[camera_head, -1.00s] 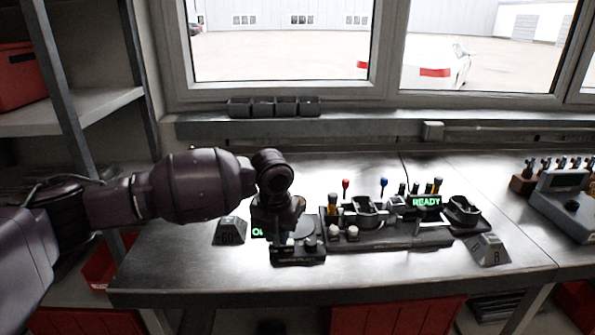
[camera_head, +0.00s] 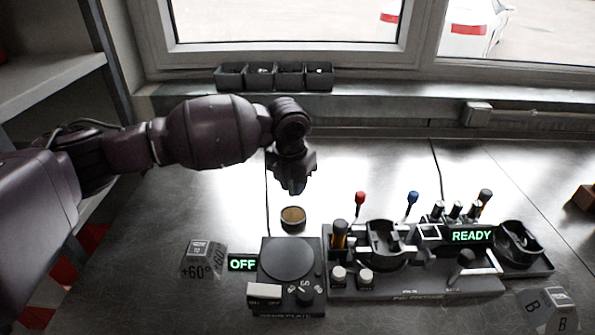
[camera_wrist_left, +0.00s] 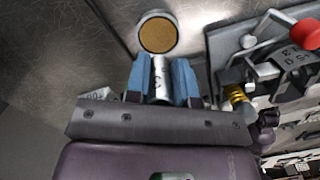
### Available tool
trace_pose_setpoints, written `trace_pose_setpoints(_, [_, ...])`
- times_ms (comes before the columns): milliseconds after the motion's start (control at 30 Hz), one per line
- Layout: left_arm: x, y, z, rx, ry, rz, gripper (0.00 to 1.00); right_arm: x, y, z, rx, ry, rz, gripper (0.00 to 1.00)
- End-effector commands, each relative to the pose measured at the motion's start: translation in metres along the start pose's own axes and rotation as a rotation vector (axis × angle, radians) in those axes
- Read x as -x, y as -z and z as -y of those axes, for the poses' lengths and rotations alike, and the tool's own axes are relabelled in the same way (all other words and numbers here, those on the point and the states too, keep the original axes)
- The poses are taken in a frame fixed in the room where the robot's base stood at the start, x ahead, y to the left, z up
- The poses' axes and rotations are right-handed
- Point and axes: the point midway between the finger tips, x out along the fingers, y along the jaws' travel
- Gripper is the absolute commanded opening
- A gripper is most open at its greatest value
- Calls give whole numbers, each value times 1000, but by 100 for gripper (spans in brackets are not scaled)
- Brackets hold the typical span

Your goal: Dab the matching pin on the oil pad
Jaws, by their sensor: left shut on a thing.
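The oil pad (camera_head: 293,217) is a small round brown disc in a metal rim, on the bench just behind the hot plate. It also shows in the left wrist view (camera_wrist_left: 157,36), just past my fingertips. My left gripper (camera_head: 293,188) hangs above the bench near the pad. In the wrist view its blue fingers (camera_wrist_left: 161,78) are shut on a silver cylindrical pin (camera_wrist_left: 160,66) with a dark mark on its side. The pin looks apart from the pad, though the height is hard to judge. My right gripper is not in view.
The hot plate (camera_head: 289,258) with an OFF display (camera_head: 243,264) stands in front of the pad. Right of it is a black fixture (camera_head: 415,285) with red and blue knobbed levers and a READY display (camera_head: 472,236). Dark bins (camera_head: 274,76) sit on the sill. The bench left is mostly clear.

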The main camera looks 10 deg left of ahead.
Motion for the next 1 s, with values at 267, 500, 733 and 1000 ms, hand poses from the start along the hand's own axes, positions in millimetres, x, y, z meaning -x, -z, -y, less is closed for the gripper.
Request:
trace_pose_setpoints(267, [-14,2,0,0,0,-2,0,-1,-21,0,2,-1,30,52])
trace_pose_setpoints(500, [-30,3,0,0,0,-2,0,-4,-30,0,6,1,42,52])
trace_pose_setpoints(733, [-36,4,0,0,0,0,0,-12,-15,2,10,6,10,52])
trace_pose_setpoints(1000, [-53,5,0,0,0,0,0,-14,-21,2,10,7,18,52])
